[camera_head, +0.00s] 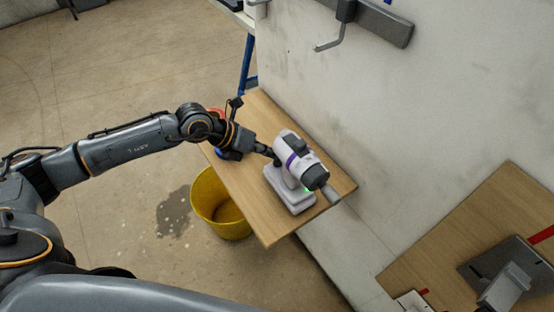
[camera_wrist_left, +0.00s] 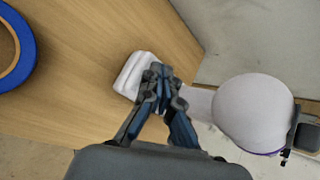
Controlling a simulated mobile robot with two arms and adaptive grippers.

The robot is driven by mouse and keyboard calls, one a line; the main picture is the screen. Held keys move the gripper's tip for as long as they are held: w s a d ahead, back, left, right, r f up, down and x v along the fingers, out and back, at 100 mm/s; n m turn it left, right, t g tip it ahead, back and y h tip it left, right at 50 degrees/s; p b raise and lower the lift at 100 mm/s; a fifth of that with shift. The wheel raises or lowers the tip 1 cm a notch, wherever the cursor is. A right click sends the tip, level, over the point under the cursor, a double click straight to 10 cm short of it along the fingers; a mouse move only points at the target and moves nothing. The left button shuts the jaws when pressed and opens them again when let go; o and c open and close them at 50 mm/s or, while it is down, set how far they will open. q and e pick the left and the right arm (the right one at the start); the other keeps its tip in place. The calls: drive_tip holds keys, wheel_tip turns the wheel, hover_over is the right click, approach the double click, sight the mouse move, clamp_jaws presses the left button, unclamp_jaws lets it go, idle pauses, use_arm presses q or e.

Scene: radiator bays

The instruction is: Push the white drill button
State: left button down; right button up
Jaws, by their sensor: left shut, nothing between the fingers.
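The white drill (camera_head: 303,168), with dark grey parts and a purple band, stands upright on its blocky base (camera_head: 291,195) on a wooden shelf. My left gripper (camera_head: 274,157) is shut and empty, close beside the drill's rear and handle side. In the left wrist view its closed fingertips (camera_wrist_left: 160,72) overlap the view of the white base (camera_wrist_left: 134,74), and the rounded white drill body (camera_wrist_left: 253,112) is to their right. I cannot tell whether they touch the drill. I cannot make out the button. My right gripper is not in view.
The wooden shelf (camera_head: 252,205) adjoins a pale wall (camera_head: 320,100). A blue ring (camera_wrist_left: 18,48) lies on it. A yellow bucket (camera_head: 222,205) stands below. A wall hook (camera_head: 330,45) is above, and a second wooden surface (camera_head: 440,245) with metal parts is at right.

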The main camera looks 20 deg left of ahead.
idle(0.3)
use_arm(q)
drive_tip(key=shift+f+b, duration=0.35)
drive_tip(key=shift+f, duration=0.15)
drive_tip(key=shift+r+p, duration=0.4)
wheel_tip(320, 180, up, 6)
drive_tip(key=p, duration=0.4)
idle(0.4)
